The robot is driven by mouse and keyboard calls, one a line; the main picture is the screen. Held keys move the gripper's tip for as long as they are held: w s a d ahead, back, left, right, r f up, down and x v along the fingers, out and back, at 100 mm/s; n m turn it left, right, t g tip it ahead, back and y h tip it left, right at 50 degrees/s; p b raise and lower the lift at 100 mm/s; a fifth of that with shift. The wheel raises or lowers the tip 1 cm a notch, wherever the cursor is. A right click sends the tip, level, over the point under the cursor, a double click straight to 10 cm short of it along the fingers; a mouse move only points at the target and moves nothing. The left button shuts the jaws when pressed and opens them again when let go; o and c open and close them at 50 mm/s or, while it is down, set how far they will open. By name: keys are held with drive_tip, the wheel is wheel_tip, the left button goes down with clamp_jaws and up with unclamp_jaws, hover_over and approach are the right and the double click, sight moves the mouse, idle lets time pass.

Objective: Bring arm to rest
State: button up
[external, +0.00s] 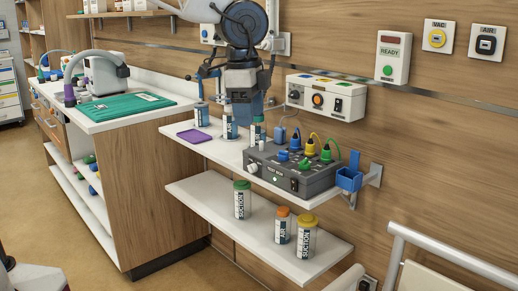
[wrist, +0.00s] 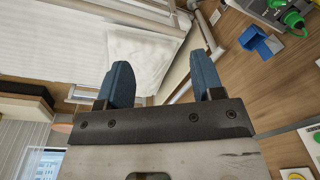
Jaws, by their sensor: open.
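My arm hangs down from the top of the external view, over the wall shelf. My gripper (external: 242,98) is at its lower end, close above and in front of the bottles at the back of the shelf; its fingertips are hard to make out there. In the wrist view my gripper (wrist: 162,62) has its two blue fingers wide apart with nothing between them. Whether it touches any bottle cannot be told from the external view.
A grey test box (external: 290,170) with coloured plugs and a blue holder (external: 349,178) are on the upper shelf, beside a purple tray (external: 195,136). Jars, including a green-lidded one (external: 242,200), stand on the lower shelf (external: 215,205). A bed rail (external: 450,255) is at right.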

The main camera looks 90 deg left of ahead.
drive_tip(key=s+d+r+n, duration=0.1)
drive_tip(key=s+d+r, duration=0.2)
drive_tip(key=s+d, duration=1.25)
drive_tip(key=s+d+f, duration=0.2)
drive_tip(key=s+d, duration=0.1)
drive_tip(key=s, duration=0.7)
drive_tip(key=s+d+f+n+t, duration=0.1)
drive_tip(key=s+d+f, duration=0.2)
drive_tip(key=s, duration=0.8)
drive_tip(key=shift+d+n+t, duration=0.3)
drive_tip(key=shift+d, duration=0.15)
